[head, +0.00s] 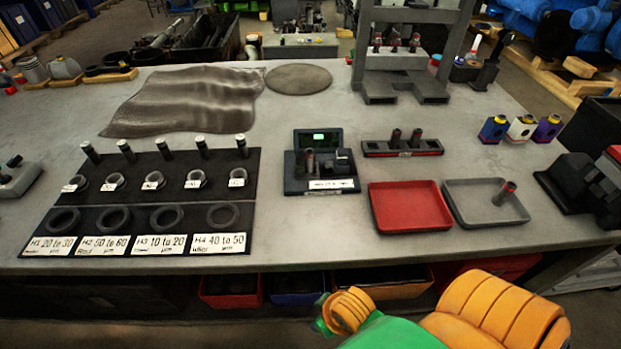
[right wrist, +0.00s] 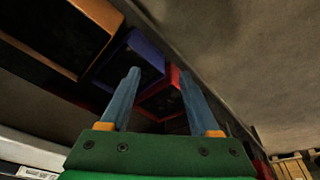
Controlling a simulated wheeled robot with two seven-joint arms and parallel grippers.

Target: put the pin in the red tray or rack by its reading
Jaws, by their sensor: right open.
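A gauge (head: 320,172) with a lit green display stands mid-bench, and a dark pin (head: 310,160) stands upright on its left part. The red tray (head: 410,207) is empty. Right of it, a grey tray (head: 470,215) holds one dark pin (head: 505,193) with a reddish top. My right gripper (right wrist: 162,98) is open and empty in the right wrist view, below the bench level near the bins. My left gripper is not in view. The display's reading is too small to read.
A black board (head: 75,205) at left holds several pins and rings with range labels. Several bins (head: 230,292) sit under the bench's front edge. Colored bottles (head: 493,130) and a grey stand (head: 400,60) are at the right and back.

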